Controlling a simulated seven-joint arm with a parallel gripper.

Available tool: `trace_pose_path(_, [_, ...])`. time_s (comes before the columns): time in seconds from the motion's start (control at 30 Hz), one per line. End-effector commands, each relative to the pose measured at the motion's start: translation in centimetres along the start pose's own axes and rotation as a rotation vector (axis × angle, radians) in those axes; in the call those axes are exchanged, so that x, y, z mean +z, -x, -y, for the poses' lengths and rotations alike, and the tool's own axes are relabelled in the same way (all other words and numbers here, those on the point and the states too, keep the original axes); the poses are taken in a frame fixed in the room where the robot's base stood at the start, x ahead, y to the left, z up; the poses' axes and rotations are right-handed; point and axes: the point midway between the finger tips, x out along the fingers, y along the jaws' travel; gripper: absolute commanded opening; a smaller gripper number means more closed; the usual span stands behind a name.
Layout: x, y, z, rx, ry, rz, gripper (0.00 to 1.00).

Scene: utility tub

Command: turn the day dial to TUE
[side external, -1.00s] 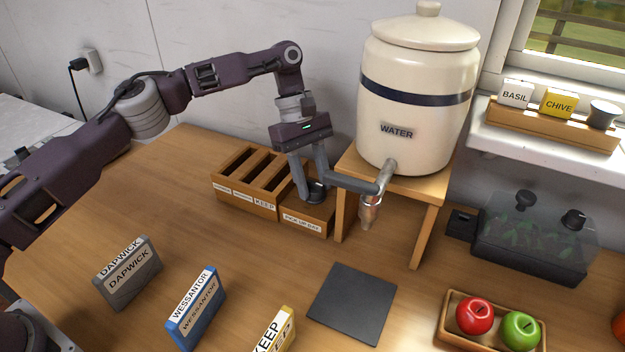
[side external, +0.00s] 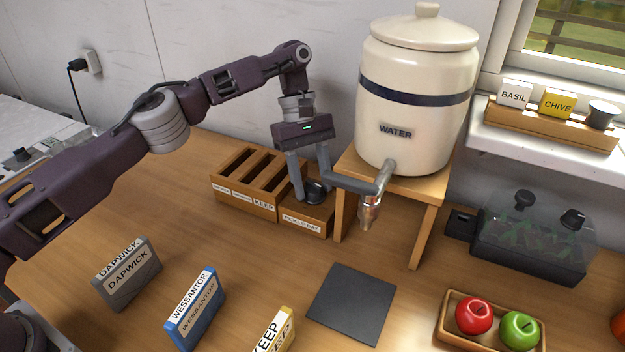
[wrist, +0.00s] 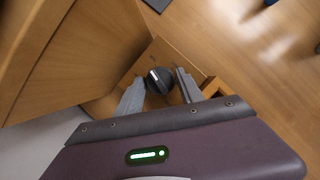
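The day dial (side external: 316,190) is a round black knob on top of a small wooden box (side external: 303,225) labelled PICK-UP DAY. In the wrist view the dial (wrist: 159,81) shows a pale mark at its left side; no day names are legible. My gripper (side external: 310,185) points down over the box with its fingers apart. In the wrist view my gripper's fingertips (wrist: 159,79) stand on either side of the dial, with narrow gaps visible. The right finger partly overlaps the grey tap bar in the side view.
A wooden slotted holder (side external: 247,184) adjoins the dial box on the left. A water crock (side external: 415,105) on a wooden stand (side external: 427,222) is close on the right, its tap (side external: 370,208) reaching forward. A dark mat (side external: 350,303) lies in front; the table between is clear.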

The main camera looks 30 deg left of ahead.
Motion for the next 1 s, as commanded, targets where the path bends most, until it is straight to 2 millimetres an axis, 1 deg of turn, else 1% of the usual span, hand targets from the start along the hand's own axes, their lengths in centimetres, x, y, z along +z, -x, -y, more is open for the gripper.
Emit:
trace_pose_path(0.47, [0.03,0.09,-0.05,0.004,0.001,0.0,0.58])
trace_pose_path(0.63, [-0.09,0.17,0.06,0.018,0.034,-0.002,0.58])
trace_pose_path(0.77, [-0.11,0.18,0.24,0.061,0.141,-0.002,0.58])
trace_pose_path(0.87, [-0.1,0.18,0.33,0.114,0.266,-0.003,0.58])
trace_pose_path(1.0, [-0.03,0.17,0.48,0.207,0.489,-0.004,0.58])
